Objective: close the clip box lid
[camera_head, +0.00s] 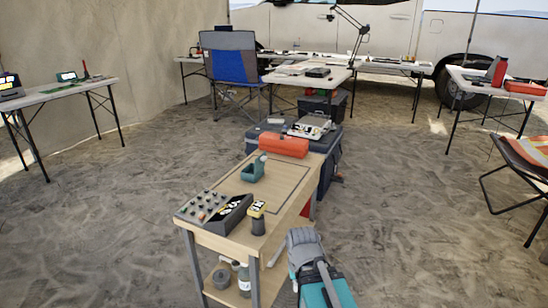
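No box can be named the clip box with certainty at this size. An orange-red box (284,145) lies at the far end of the wooden cart (283,189); whether its lid is shut cannot be told. Another orange-red box (525,88) lies on the right table, also too small to read. No raised lid can be made out on either one. My grey and teal arm (318,272) shows at the bottom, just right of the cart's near end. No gripper fingers can be made out.
On the cart are a teal holder (254,169), a dark sorting tray (213,210) and a yellow-black jar (257,217). A large dark case (328,160) stands behind it with a pale device (311,127) on top. A blue folding chair (231,62) stands farther back. Sandy floor is open on the left and right.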

